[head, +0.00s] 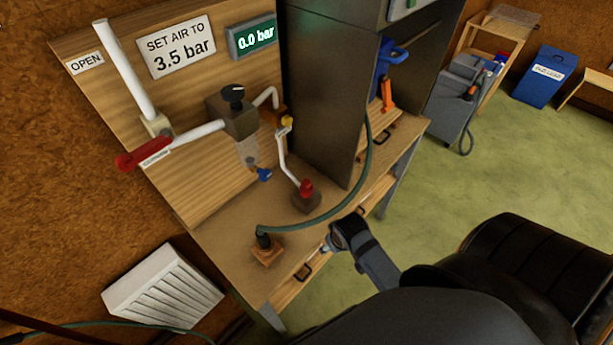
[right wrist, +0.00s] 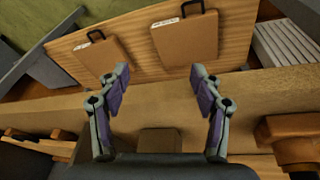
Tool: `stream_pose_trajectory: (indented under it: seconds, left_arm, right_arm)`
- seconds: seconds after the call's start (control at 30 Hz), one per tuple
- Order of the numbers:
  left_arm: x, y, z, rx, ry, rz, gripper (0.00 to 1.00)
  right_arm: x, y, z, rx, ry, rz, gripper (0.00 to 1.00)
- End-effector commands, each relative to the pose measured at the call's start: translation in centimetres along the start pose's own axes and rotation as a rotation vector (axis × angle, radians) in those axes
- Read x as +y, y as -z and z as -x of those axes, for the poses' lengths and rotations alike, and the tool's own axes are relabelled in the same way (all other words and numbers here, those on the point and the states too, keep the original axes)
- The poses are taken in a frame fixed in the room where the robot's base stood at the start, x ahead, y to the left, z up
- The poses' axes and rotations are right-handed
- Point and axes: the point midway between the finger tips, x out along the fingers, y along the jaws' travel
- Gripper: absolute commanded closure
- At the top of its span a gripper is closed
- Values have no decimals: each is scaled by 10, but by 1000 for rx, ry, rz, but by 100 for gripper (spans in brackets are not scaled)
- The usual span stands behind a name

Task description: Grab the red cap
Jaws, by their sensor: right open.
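The red cap (head: 305,187) sits on a small brown block on the workbench, at the lower end of a bent white pipe in the head view. My right gripper (head: 333,240) is near the bench's front edge, in front of the cap and apart from it. In the right wrist view the right gripper (right wrist: 160,82) has its two fingers spread wide with nothing between them. The red cap cannot be made out in that view. My left gripper is not in view.
A green hose (head: 325,215) arcs across the bench (head: 222,222) from a black fitting on a wooden block (head: 267,252). A red lever (head: 145,158), a blue tap (head: 264,174) and a dark cabinet (head: 325,100) stand nearby. Drawers with black handles (right wrist: 185,40) line the bench front.

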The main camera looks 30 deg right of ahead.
Motion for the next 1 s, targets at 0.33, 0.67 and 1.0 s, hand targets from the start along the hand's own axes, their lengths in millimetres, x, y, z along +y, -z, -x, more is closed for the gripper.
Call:
stream_pose_trajectory:
  seconds: [0.33,0.67,1.0]
  left_arm:
    - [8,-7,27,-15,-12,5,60]
    - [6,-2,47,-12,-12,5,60]
    - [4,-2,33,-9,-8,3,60]
  right_arm:
    - [8,88,61,-47,-23,-315,34]
    - [11,189,143,-140,-64,-756,34]
    - [9,204,138,-173,-83,-856,34]
